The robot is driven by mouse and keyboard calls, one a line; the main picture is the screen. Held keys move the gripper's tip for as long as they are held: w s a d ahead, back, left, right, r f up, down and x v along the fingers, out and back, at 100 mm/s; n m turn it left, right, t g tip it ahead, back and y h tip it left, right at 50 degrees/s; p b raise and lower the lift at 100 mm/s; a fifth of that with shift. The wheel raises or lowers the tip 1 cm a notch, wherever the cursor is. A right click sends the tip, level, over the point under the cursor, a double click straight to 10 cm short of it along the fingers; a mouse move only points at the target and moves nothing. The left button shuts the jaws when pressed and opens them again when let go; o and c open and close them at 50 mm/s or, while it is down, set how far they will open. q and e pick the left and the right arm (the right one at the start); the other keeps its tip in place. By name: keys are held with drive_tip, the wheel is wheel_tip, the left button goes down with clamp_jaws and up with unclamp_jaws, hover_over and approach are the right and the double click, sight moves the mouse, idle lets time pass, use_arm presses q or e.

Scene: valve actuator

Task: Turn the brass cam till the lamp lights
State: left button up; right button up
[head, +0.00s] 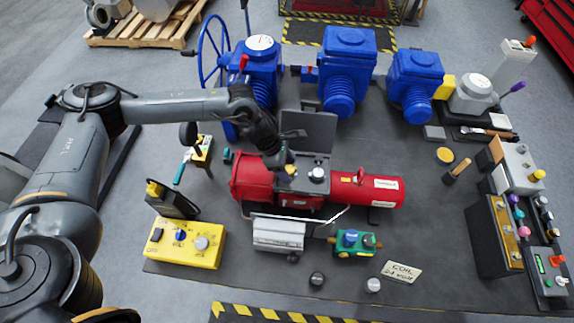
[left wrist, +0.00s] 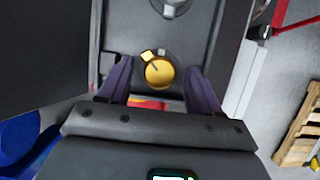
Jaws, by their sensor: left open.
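The brass cam (left wrist: 158,74) is a round gold disc with a small square lug at its upper left, inside the grey open housing in the left wrist view. In the head view a bit of brass (head: 290,169) shows just below my left gripper (head: 283,160). My left gripper is open, its dark fingers on either side of the cam in the left wrist view (left wrist: 157,84); I cannot tell if they touch it. The housing sits on the red actuator (head: 350,190). I cannot make out which thing is the lamp, or any lit lamp. My right gripper is not in view.
A dark raised lid (head: 318,128) stands behind the housing. A round silver knob (head: 317,174) is just right of the cam. A yellow box (head: 187,243), a grey block (head: 277,235) and a green device (head: 354,243) lie in front. Blue actuators (head: 348,70) stand behind.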

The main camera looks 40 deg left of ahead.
use_arm(q)
drive_tip(key=c, duration=1)
drive_tip(key=shift+c, duration=0.2)
drive_tip(key=shift+n, duration=0.4)
drive_tip(key=shift+s+d+n+t, duration=0.1)
drive_tip(key=shift+n+t, duration=0.3)
drive_tip(key=shift+n, duration=0.5)
drive_tip(key=shift+d+n+t+y, duration=0.1)
drive_tip(key=shift+n+t+y, duration=0.2)
drive_tip(key=shift+n+y, duration=0.65)
drive_tip(key=shift+n+y+p, duration=0.35)
drive_tip(key=shift+n+p, duration=0.5)
drive_tip(key=shift+n, duration=1.1)
drive_tip(key=shift+n+t, duration=0.3)
